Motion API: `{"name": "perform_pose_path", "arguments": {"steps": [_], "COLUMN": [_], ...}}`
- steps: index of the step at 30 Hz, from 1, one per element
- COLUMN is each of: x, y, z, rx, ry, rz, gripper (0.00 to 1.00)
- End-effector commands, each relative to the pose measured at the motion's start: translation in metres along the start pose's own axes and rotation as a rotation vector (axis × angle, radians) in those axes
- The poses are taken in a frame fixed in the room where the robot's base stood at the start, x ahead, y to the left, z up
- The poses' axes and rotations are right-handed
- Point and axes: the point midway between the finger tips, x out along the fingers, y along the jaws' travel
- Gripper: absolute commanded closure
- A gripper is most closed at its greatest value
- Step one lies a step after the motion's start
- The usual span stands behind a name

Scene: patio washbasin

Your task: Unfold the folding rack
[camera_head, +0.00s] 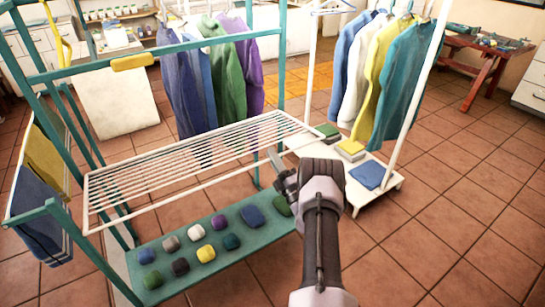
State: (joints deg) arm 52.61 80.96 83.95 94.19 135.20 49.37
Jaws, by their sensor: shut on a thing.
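The folding rack (190,165) is a white wire panel with many thin parallel bars. It sits inside a teal frame (120,66) and is spread out roughly level, above the teal lower shelf. My gripper (276,168) is at the front right part of the rack, shut on its front rail. The jaws are small and dark here, so the exact contact is partly hidden by my own wrist. A yellow grip (132,62) is on the teal upper bar above the rack.
The lower shelf (165,293) holds several coloured folded bundles. Shirts hang behind the rack, and a white clothes stand (394,182) with garments is close on the right. Towels (40,220) hang at the left. Tiled floor is open at the lower right.

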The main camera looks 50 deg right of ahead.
Motion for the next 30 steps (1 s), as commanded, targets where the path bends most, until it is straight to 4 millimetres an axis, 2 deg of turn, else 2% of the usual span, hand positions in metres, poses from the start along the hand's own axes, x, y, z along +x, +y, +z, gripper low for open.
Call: {"name": "perform_pose_path", "arguments": {"steps": [6, 7, 8, 16, 19, 23, 26, 30], "x": [0.000, 0.000, 0.000, 0.000, -0.008, -0.032, -0.058, -0.102], "y": [0.001, 0.001, 0.001, 0.001, 0.001, 0.002, 0.003, 0.004], "z": [0.002, 0.002, 0.002, 0.001, 0.001, 0.002, 0.002, 0.003], "rx": [-0.002, -0.002, -0.002, -0.001, -0.002, 0.001, 0.003, 0.002], "ry": [-0.004, -0.004, -0.004, -0.002, -0.001, -0.006, -0.008, -0.011], "rz": [0.003, 0.003, 0.003, 0.002, 0.000, -0.002, -0.003, -0.004], "gripper": [1.00, 0.87, 0.82, 0.82, 0.82, 0.82, 0.82, 0.82]}}
